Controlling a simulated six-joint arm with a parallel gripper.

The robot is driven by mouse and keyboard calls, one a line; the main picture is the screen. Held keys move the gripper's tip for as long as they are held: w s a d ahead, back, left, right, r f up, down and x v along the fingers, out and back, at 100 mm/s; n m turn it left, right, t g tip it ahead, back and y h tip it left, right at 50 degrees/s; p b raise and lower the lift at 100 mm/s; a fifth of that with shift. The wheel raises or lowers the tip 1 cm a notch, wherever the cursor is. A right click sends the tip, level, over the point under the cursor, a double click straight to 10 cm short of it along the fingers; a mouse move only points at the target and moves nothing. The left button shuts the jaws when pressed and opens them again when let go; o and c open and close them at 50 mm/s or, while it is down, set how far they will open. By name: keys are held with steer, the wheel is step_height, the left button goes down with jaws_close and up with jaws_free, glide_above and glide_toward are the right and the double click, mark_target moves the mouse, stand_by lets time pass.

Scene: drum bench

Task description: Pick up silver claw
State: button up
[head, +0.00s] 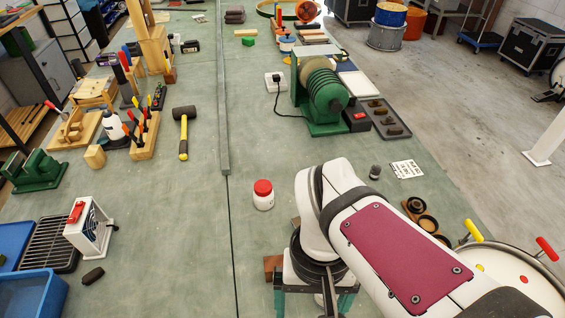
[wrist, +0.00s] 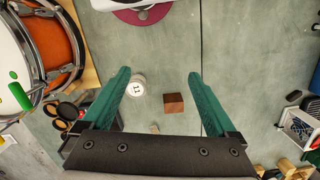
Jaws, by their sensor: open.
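I cannot make out a silver claw clearly in either view; small metal parts show on the drum's rim (wrist: 32,10) but are too small to tell. My gripper (wrist: 158,74) points down at the green bench, fingers wide apart with nothing between them at the tips. In the head view my gripper (head: 313,300) is at the lower middle, partly hidden by my arm. In the wrist view a brown wooden block (wrist: 174,103) lies on the bench between the green fingers, and a white round piece marked 11 (wrist: 137,89) shows beside the left finger.
An orange drum (wrist: 62,42) is at the wrist view's left. A red-lidded jar (head: 263,195) stands left of my arm. Dark round pieces (head: 428,223) lie to its right. A green grinding machine (head: 323,95) stands behind. The bench left of the jar is largely clear.

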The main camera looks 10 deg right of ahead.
steer(key=w+f+n+g+h, duration=0.1)
steer(key=w+f+n+h, duration=0.1)
steer(key=w+n+h, duration=0.5)
steer(key=w+a+f+n+t+h, duration=0.1)
steer(key=w+a+f+n, duration=0.15)
steer(key=w+n, duration=0.35)
steer(key=w+a+f+n+h, duration=0.2)
steer(key=w+f+n, duration=0.15)
steer(key=w, duration=0.35)
steer(key=n+t+h, duration=0.2)
steer(key=n+t, duration=0.2)
steer(key=n, duration=0.2)
glide_toward(297, 223)
steer(key=x, duration=0.9)
steer(key=shift+s, duration=0.1)
steer(key=shift+a, duration=0.1)
steer(key=c, duration=1.4)
